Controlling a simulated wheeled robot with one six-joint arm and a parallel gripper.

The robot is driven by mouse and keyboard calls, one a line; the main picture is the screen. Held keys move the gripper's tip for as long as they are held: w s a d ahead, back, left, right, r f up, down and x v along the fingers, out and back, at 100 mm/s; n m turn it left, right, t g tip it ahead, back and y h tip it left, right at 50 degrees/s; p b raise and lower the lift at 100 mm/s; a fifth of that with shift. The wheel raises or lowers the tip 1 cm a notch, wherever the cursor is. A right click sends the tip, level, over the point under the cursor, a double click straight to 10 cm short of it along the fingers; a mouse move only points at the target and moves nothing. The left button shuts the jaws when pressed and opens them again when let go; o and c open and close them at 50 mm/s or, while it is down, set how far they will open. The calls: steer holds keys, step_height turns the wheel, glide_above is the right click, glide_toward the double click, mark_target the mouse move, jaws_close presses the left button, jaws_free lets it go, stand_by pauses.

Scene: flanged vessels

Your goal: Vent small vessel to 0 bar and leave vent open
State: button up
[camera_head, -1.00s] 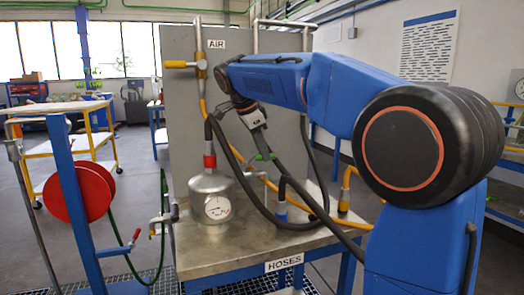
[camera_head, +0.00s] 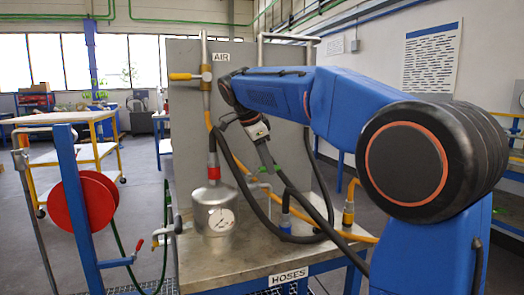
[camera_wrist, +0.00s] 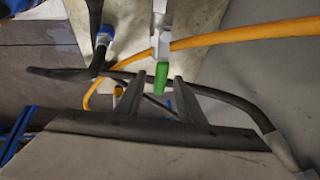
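The small silver vessel (camera_head: 214,210) stands on the metal bench, with a round gauge (camera_head: 221,220) on its front; its reading is too small to tell. A red-banded hose fitting (camera_head: 213,172) sits on its top. A side valve with a red handle (camera_head: 137,246) is at its left. A pipe valve is right of the vessel; its green handle (camera_wrist: 161,75) shows in the wrist view. My gripper (camera_wrist: 158,88) is open, its two fingers on either side of the green handle's end with gaps visible. In the head view my gripper (camera_head: 268,158) hangs right of the vessel.
A yellow-handled air valve (camera_head: 188,77) is on the upright panel (camera_head: 290,100). Black hoses and an orange hose (camera_wrist: 240,33) cross near my gripper. A red hose reel (camera_head: 84,206) stands at left. The bench front (camera_head: 240,277) is clear.

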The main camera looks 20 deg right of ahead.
steer(key=v, duration=1.7)
steer(key=shift+s, duration=0.1)
steer(key=s+d+f+n+t+y, duration=0.1)
steer(key=s+d+f+n, duration=0.3)
steer(key=s+f+n, duration=0.5)
steer(key=s+d+f+n+t+y, duration=0.1)
steer(key=s+d+f+n+y, duration=0.2)
steer(key=s+f+n, duration=0.6)
steer(key=s+f, duration=0.7)
steer(key=f, duration=0.4)
steer(key=s+f, duration=0.8)
steer(key=f, duration=0.4)
steer(key=shift+d+f+n+t+y, duration=0.3)
steer(key=shift+d+t, duration=0.05)
steer(key=shift+t, duration=0.05)
stand_by(0.6)
